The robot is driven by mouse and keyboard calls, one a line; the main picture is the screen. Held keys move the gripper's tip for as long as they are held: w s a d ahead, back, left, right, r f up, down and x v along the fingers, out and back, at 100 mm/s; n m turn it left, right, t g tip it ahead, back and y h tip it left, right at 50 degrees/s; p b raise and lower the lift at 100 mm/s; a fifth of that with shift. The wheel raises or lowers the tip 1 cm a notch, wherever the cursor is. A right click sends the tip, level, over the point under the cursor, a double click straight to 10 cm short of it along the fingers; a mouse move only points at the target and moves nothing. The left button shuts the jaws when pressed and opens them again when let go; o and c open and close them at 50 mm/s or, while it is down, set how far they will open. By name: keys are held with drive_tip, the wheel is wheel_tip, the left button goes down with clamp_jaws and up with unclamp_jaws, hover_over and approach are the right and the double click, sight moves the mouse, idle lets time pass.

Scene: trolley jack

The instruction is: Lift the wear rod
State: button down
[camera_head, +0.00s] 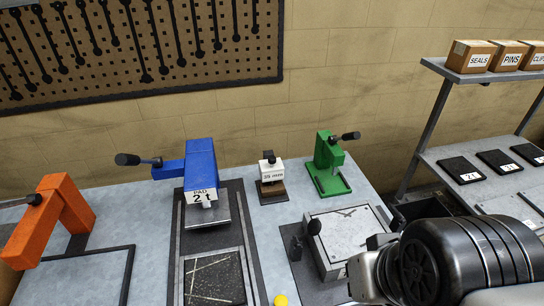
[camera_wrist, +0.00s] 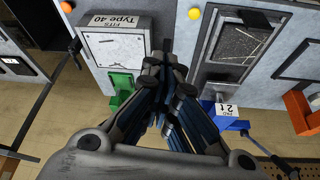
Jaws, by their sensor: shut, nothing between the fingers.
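I cannot pick out a wear rod by name in either view. In the wrist view my gripper (camera_wrist: 170,68) is shut, its dark fingers drawn together with nothing between them. It hides part of the bench behind it. In the head view my arm covers the lower right and the fingertips cannot be made out. The blue jack (camera_head: 201,165) labelled PAD 2 t stands at the head of a dark tray; it also shows in the wrist view (camera_wrist: 226,122). A small white block (camera_head: 270,168) on a brown base stands to its right.
A green press (camera_head: 326,165) stands at the back right. A grey box (camera_head: 345,238) lies before it, with a black knob (camera_head: 314,227) beside it. An orange press (camera_head: 52,218) is at the left, a yellow ball (camera_head: 281,300) at the front. A shelf rack (camera_head: 436,118) stands right.

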sight(272, 161)
drive_tip(key=c, duration=2.3)
unclamp_jaws()
